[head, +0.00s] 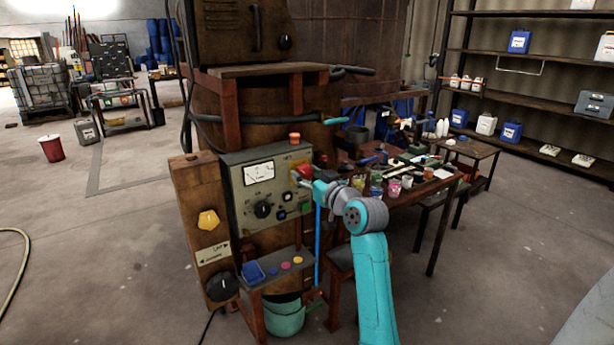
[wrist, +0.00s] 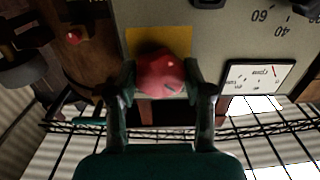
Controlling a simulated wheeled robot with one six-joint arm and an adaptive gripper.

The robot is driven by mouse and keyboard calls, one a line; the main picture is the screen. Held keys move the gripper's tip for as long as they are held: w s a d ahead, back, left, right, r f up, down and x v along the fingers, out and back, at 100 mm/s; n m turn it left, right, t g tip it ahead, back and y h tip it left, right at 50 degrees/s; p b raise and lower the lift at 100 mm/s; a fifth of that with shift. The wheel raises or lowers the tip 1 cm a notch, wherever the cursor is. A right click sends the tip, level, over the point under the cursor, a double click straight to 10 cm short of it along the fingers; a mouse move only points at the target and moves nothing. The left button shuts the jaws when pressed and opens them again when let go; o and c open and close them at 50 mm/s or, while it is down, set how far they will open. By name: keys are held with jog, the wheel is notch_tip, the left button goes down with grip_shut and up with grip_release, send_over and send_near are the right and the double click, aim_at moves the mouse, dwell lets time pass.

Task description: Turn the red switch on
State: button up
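The red switch (head: 304,172) is a rounded red knob on the right side of the grey control panel (head: 238,205). In the wrist view the red switch (wrist: 161,72) sits in front of a yellow plate (wrist: 180,40). My gripper (wrist: 161,82) has one finger on each side of the knob, and both fingertips appear to touch it. In the head view my gripper (head: 311,182) reaches the panel from the right and hides part of the switch area. The switch's on or off marking cannot be read.
Below is a shelf with a blue tray (head: 253,271) and coloured buttons. A cluttered table (head: 421,195) stands to the right. The left floor is mostly clear.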

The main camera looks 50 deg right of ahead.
jog(key=shift+c, duration=1.3)
jog(key=shift+m, duration=0.3)
jog(key=m, duration=1.7)
jog(key=shift+m, duration=0.3)
